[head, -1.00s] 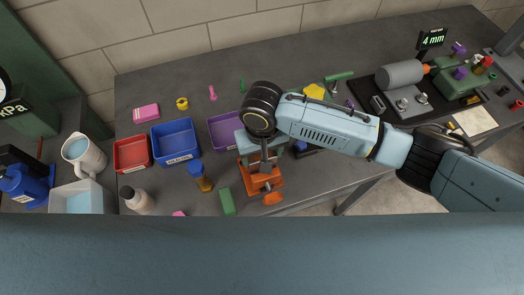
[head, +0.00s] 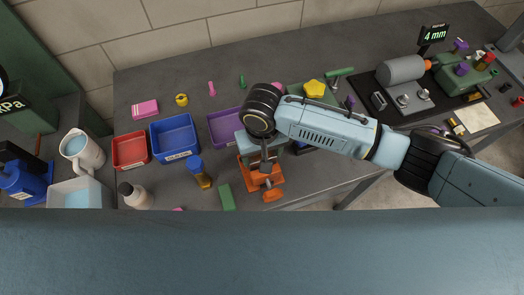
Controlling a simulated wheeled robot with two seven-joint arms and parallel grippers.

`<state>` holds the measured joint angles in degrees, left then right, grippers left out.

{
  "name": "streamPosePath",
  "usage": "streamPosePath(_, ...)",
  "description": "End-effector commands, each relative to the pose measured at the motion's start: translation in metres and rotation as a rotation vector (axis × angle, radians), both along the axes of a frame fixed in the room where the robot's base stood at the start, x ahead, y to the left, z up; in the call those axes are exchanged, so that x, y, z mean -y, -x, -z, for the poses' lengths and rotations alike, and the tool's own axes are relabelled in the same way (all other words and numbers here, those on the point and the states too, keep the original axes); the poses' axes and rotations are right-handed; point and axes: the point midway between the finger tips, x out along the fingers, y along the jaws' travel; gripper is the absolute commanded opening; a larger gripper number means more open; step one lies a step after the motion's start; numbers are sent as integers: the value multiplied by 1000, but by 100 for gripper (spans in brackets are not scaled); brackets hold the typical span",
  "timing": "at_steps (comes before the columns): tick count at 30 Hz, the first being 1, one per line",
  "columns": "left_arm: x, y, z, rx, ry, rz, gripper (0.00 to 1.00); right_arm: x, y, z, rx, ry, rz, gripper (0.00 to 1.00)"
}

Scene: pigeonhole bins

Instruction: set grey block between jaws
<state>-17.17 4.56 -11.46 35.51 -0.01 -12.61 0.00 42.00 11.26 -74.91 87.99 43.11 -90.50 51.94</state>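An orange vise (head: 246,176) stands near the front edge of the bench, with its orange handle (head: 272,195) toward me. My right gripper (head: 265,166) reaches down over the vise from above, its fingertips at the level of the jaws. The hand and wrist cover much of the vise. A small dark grey shape shows at the fingertips between the orange parts. I cannot tell whether it is the grey block or the fingers themselves, nor whether the fingers are open or shut. My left gripper is not in view.
A red bin (head: 131,151), a blue bin (head: 175,139) and a purple bin (head: 224,127) stand left of and behind the vise. A green block (head: 227,197) and an amber bottle with a blue cap (head: 199,175) are close to the vise's left.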

Motion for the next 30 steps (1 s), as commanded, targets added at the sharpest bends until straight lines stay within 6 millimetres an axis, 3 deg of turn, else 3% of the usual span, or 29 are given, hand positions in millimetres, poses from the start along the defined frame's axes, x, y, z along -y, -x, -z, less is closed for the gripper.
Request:
streamPosePath(26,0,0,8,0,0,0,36,-1,0,18,0,-2,1,41)
streamPosePath(27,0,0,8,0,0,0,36,-1,0,19,1,-3,1,69)
streamPosePath(30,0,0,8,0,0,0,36,-1,0,18,1,-3,1,82)
